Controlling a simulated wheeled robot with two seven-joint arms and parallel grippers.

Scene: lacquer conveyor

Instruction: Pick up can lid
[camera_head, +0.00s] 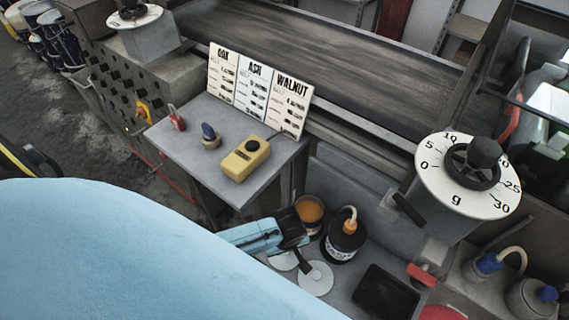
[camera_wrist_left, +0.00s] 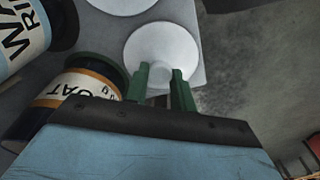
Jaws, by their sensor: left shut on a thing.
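A round white can lid (camera_wrist_left: 160,48) with a small raised knob is in the left wrist view. The two green fingers of my left gripper (camera_wrist_left: 161,88) are closed on its knob. In the head view my left gripper (camera_head: 304,262) reaches in from the left beside a white lid (camera_head: 317,280). A second white disc (camera_head: 282,261) lies partly hidden behind the gripper, and a white disc (camera_wrist_left: 122,4) also shows at the top of the wrist view. I cannot tell whether the held lid touches the surface. My right gripper is not in view.
An open can with orange contents (camera_head: 309,208) and a dark can with a bent spout (camera_head: 343,243) stand close behind the gripper. A black tray (camera_head: 386,292) lies to the right. A dial scale (camera_head: 435,190) stands farther right. A yellow device (camera_head: 245,160) sits on the grey table.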

